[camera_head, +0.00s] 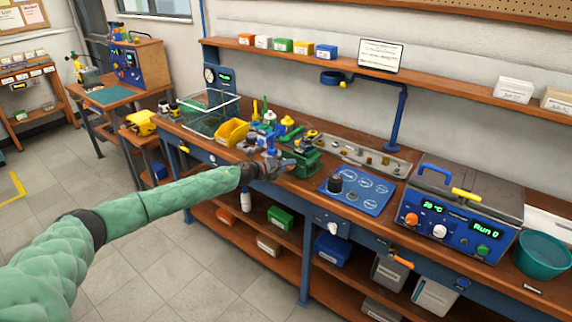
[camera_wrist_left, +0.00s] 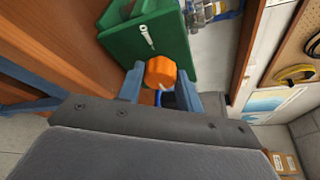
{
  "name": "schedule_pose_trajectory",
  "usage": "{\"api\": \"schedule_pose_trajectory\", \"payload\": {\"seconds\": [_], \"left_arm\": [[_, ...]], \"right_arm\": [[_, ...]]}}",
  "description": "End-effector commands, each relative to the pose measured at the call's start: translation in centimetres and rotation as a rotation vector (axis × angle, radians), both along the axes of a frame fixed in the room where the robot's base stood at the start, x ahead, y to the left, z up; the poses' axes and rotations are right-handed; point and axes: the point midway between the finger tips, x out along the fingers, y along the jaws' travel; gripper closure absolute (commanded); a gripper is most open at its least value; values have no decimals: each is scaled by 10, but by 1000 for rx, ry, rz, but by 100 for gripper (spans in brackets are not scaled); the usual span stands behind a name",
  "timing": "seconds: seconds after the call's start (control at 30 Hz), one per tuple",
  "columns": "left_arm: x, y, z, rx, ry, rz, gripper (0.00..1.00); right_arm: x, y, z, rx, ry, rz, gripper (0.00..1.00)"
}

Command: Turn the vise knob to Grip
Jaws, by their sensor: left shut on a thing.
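The vise is a green block (camera_head: 305,164) near the front edge of the workbench in the head view. Its green body (camera_wrist_left: 150,42) fills the upper middle of the left wrist view, with a small silver lever on its face. The vise knob (camera_wrist_left: 160,71) is orange and sits on the vise's side. My left gripper (camera_head: 288,163) reaches the vise from the left. In the wrist view its two blue fingers stand on either side of the knob and are shut on it. Grip markings are too small to read. My right gripper is not in view.
A yellow bin (camera_head: 232,132) and a wire basket (camera_head: 210,108) stand left of the vise. A blue mat (camera_head: 352,205) with a dark cylinder and a grey parts tray (camera_head: 345,150) lie to its right. A blue control unit (camera_head: 465,212) stands farther right.

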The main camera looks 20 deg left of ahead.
Motion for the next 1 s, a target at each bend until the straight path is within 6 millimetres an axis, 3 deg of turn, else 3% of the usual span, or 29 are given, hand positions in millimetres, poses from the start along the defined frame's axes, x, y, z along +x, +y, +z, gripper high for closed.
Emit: {"api": "schedule_pose_trajectory", "payload": {"seconds": [0.5,0.53,0.63,1.0], "left_arm": [[-2,-1,-4,12,0,-3,87],[-2,-1,-4,12,0,-3,60],[-1,-1,-3,11,-1,-3,43],[-3,2,-1,11,-3,0,43]], "right_arm": [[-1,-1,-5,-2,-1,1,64],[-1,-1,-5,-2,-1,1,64],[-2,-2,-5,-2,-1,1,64],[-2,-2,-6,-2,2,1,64]]}}
